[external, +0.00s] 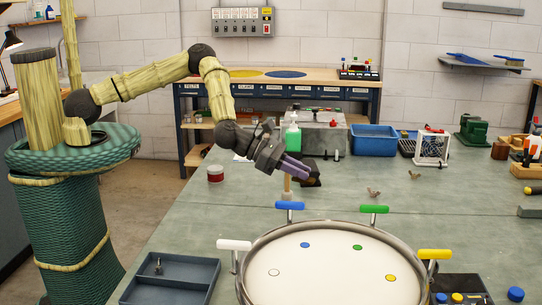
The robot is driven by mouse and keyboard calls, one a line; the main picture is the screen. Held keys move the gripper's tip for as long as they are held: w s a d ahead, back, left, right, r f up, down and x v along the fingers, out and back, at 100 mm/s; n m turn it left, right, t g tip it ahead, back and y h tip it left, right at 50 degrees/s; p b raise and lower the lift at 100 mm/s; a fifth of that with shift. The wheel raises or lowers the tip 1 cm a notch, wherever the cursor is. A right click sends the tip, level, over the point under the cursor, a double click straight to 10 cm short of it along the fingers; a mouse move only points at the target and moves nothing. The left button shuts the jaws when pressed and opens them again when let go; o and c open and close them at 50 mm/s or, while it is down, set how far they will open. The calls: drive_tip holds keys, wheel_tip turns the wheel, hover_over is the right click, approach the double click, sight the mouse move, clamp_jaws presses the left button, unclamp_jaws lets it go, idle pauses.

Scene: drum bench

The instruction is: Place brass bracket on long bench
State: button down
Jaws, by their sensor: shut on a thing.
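My gripper (301,171) is above the grey-green long bench (453,205), behind the drum. Its purple fingers point down and to the right. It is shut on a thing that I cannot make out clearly. A dark shape (313,181) shows just beyond the fingertips; I cannot tell whether it is held or stands behind. I cannot pick out the brass bracket with certainty. Two small brownish metal pieces, one nearer (374,193) and one farther (414,175), lie on the bench to the right of my gripper, apart from it.
The round drum (330,265) with coloured handles fills the front. A dark tray (170,281) lies front left. A red tin (215,174), green bottle (292,138), blue bin (374,140) and white frame (431,148) stand farther back. The bench's right middle is largely clear.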

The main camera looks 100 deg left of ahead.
drive_tip(key=w+a+r+n+y, duration=0.1)
drive_tip(key=w+a+n+y, duration=0.1)
drive_tip(key=w+a, duration=0.5)
wheel_tip(320, 180, up, 6)
drive_tip(key=n+g+y, duration=0.2)
drive_tip(key=n+y, duration=0.4)
drive_tip(key=y, duration=0.1)
hover_over(339, 163)
drive_tip(key=shift+d+p, duration=0.1)
drive_tip(key=shift+p, duration=0.35)
wheel_tip(339, 163, down, 14)
drive_tip(key=shift+r+p, duration=0.2)
drive_tip(key=shift+p, duration=0.9)
drive_tip(key=shift+f+p, duration=0.3)
drive_tip(key=shift+f, duration=1.85)
